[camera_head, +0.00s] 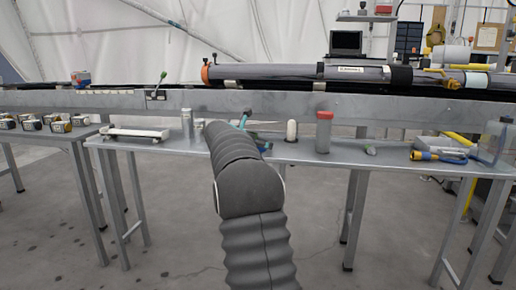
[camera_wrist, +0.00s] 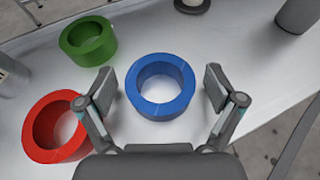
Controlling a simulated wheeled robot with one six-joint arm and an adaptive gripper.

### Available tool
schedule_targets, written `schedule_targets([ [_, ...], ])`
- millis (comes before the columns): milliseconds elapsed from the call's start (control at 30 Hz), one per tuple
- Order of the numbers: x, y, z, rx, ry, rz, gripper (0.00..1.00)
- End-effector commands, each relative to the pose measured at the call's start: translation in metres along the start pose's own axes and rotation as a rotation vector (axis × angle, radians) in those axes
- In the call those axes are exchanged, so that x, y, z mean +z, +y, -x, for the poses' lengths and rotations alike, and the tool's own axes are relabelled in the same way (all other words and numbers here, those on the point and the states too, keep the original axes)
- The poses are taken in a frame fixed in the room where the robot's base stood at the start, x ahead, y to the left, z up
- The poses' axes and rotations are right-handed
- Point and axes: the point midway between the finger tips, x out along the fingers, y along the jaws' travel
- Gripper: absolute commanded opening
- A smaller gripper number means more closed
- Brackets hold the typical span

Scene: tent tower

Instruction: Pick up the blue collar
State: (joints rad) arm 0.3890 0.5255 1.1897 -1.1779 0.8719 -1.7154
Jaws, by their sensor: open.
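The blue collar (camera_wrist: 160,111) is a short, wide ring lying flat on the grey metal table (camera_wrist: 245,60) in the wrist view. My gripper (camera_wrist: 160,88) is open, with one finger left of the collar and one right of it. Gaps show between each finger and the ring, and nothing is held. How far the fingertips are above the table is hard to tell.
A red collar (camera_wrist: 36,128) lies close to the left finger, and a green collar (camera_wrist: 99,51) lies farther back left. In the head view a grey cylinder with a red top (camera_head: 324,132) and a white rounded piece (camera_head: 292,130) stand to the right. The table edge is near on the right.

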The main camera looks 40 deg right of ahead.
Motion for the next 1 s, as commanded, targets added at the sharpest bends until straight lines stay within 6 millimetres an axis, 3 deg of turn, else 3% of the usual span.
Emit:
schedule_targets([
  [233,0.0,0.0,-0.001,0.0,0.0,0.0,0.9],
  [500,0.0,0.0,-0.001,0.0,0.0,0.0,0.24],
  [833,0.002,0.0,0.0,0.0,-0.001,0.0,0.24],
  [1000,0.014,0.0,0.005,0.0,-0.002,0.0,0.24],
])
